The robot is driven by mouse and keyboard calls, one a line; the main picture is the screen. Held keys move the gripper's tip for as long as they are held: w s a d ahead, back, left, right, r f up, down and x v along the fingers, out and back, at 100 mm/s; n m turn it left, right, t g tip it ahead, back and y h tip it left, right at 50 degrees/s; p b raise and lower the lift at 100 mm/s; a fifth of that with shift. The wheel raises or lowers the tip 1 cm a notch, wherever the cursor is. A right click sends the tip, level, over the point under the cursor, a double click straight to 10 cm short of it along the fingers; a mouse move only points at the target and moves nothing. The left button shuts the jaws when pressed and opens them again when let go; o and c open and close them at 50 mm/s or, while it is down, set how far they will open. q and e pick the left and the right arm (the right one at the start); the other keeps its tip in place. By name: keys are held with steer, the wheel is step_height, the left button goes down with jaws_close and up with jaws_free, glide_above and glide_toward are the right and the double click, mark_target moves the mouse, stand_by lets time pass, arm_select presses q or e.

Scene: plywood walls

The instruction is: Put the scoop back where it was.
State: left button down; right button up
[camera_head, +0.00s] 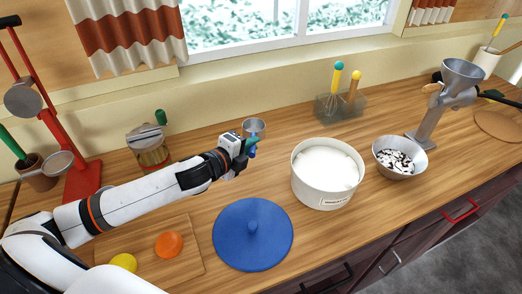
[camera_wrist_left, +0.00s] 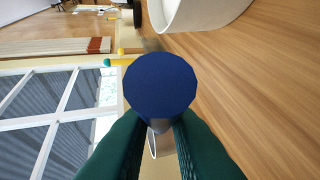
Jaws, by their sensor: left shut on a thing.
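The scoop has a blue handle and a small metal cup (camera_head: 254,126). My left gripper (camera_head: 248,149) is shut on its handle and holds it left of the white canister, toward the wall. In the left wrist view, the round blue handle end (camera_wrist_left: 160,85) sits between the dark green fingers (camera_wrist_left: 160,135), and part of the metal cup shows behind it. The white canister (camera_head: 316,194) is open, labelled on its front, and filled with white powder; its wall also shows in the left wrist view (camera_wrist_left: 185,18). My right gripper is not in view.
A blue lid (camera_head: 253,238) lies in front of the canister. A metal bowl (camera_head: 400,170) with dark and white bits stands right, below a grinder (camera_head: 442,100). A utensil holder (camera_head: 341,107) stands behind, a jar (camera_head: 152,152) and board (camera_head: 190,262) at left.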

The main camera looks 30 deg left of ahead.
arm_select(q)
steer(key=f, duration=0.5)
steer(key=shift+a, duration=0.3)
steer(key=shift+f, duration=2.35)
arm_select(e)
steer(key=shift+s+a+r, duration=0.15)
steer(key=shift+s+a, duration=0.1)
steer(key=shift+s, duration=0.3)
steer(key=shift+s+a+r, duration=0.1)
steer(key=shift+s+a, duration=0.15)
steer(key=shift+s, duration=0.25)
arm_select(q)
steer(key=shift+f, duration=0.1)
steer(key=c, duration=1.4)
jaws_free()
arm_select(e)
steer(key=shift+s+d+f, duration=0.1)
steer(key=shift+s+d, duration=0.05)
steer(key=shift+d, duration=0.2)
